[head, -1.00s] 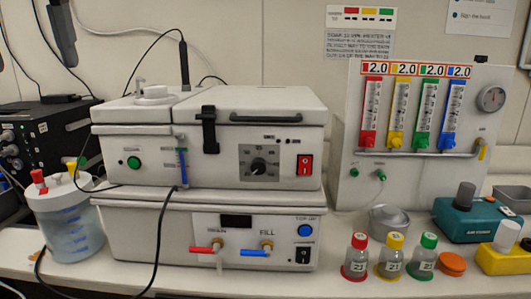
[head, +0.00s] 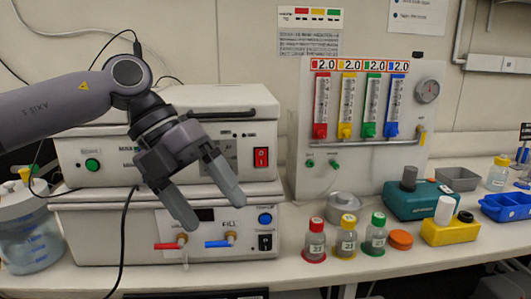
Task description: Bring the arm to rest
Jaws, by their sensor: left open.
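My left arm comes in from the left, and its gripper (head: 212,210) is open and empty. It hangs in front of the stacked white shaker units (head: 110,235), its two grey fingers pointing down and to the right. The gripper hides part of the upper unit's front, including the dial, and part of the lower unit's display. The red power switch (head: 261,157) and the blue button (head: 265,218) show to the right of the fingers. My right gripper does not show in the head view.
Three capped bottles, red (head: 314,240), yellow (head: 345,240) and green (head: 374,236), stand on the bench right of the shaker. Behind them is the gas panel (head: 365,185) with flow tubes. A teal device (head: 408,201) and a yellow block (head: 448,231) stand farther right.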

